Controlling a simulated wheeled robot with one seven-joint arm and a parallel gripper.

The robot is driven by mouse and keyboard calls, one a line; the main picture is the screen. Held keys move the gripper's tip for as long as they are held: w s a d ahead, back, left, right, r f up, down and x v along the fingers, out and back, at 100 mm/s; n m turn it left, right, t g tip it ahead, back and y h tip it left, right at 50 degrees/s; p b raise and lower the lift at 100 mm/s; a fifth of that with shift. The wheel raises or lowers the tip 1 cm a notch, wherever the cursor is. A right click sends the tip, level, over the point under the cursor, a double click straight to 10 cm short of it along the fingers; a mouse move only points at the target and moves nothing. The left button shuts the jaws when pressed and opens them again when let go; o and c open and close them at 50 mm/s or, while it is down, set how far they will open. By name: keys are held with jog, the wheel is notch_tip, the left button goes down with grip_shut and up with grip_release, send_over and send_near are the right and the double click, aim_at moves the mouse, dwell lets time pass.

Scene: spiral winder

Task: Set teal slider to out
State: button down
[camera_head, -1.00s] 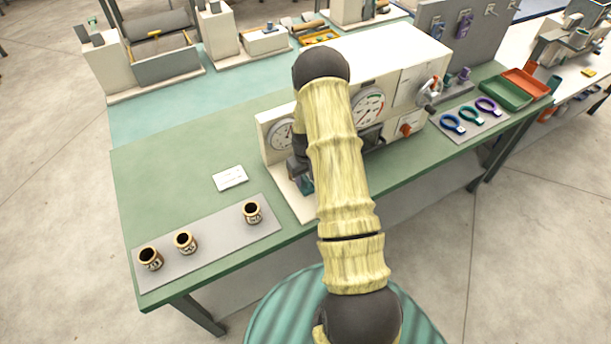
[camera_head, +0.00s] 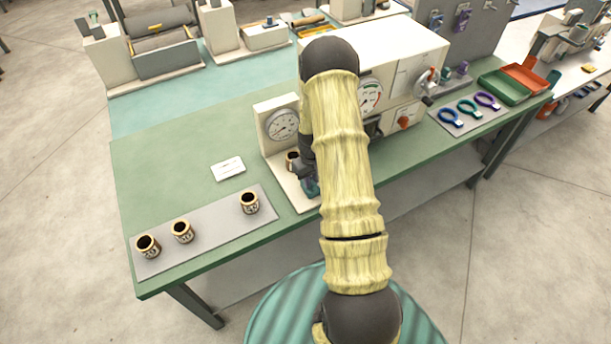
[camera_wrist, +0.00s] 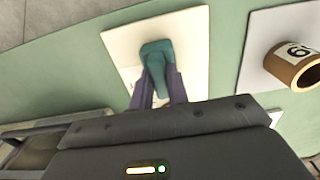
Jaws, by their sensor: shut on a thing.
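The teal slider (camera_wrist: 157,58) is a small teal knob over a cream base plate (camera_wrist: 118,42) in the wrist view. My gripper (camera_wrist: 158,82) has its two dark purple fingers on either side of the knob, closed on it. In the head view the teal slider (camera_head: 311,188) shows as a small teal patch at the front of the cream gauge stand (camera_head: 270,112), just below my gripper (camera_head: 310,176). My arm hides part of the stand. The slider's markings cannot be read.
A brown numbered cup (camera_head: 291,158) stands on the gauge stand by the dial. Several similar cups stand on a grey mat (camera_head: 213,230) at left; one cup (camera_wrist: 292,66) is near my gripper in the wrist view. A large cream machine (camera_head: 400,45) stands behind my arm.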

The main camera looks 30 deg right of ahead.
aim_at(312, 181)
jog(key=shift+s+d+f, duration=0.1)
jog(key=shift+s, duration=0.5)
jog(key=c, duration=1.4)
grip_release()
jog(key=shift+o, duration=0.2)
jog(key=shift+w, duration=0.15)
jog(key=shift+w, duration=0.1)
notch_tip(312, 181, up, 18)
jog(key=b, duration=0.4)
jog(key=shift+f, duration=0.25)
